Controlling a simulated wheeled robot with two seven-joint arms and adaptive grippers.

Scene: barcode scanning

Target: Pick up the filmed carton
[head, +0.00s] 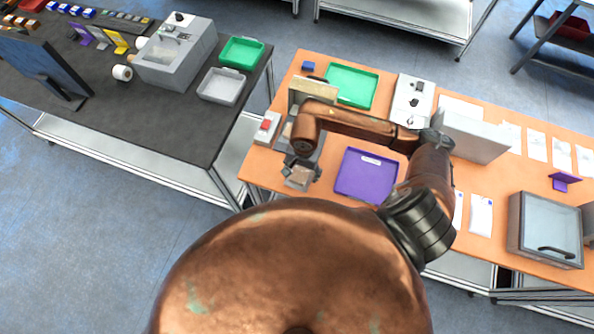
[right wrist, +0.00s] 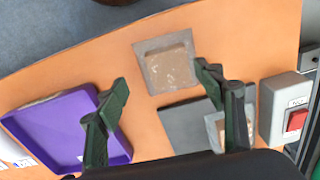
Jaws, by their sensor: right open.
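The brown, speckled carton with a grey square border (right wrist: 171,66), which looks like the filmed carton, is at the front left part of the orange table. It also shows in the head view (head: 298,177). My right gripper (head: 303,167) is open above it. In the right wrist view its two fingers (right wrist: 165,88) stand wide apart, with the carton beyond and between the tips, not held. Whether the fingers touch it cannot be told, but they look apart from it. My left gripper is not in view.
A purple tray (head: 365,175) lies right of the carton. A dark grey plate (right wrist: 185,128) with a small brown-topped item and a red-button box (right wrist: 297,121) are close by. A green tray (head: 352,85) and a white device (head: 411,101) stand further back.

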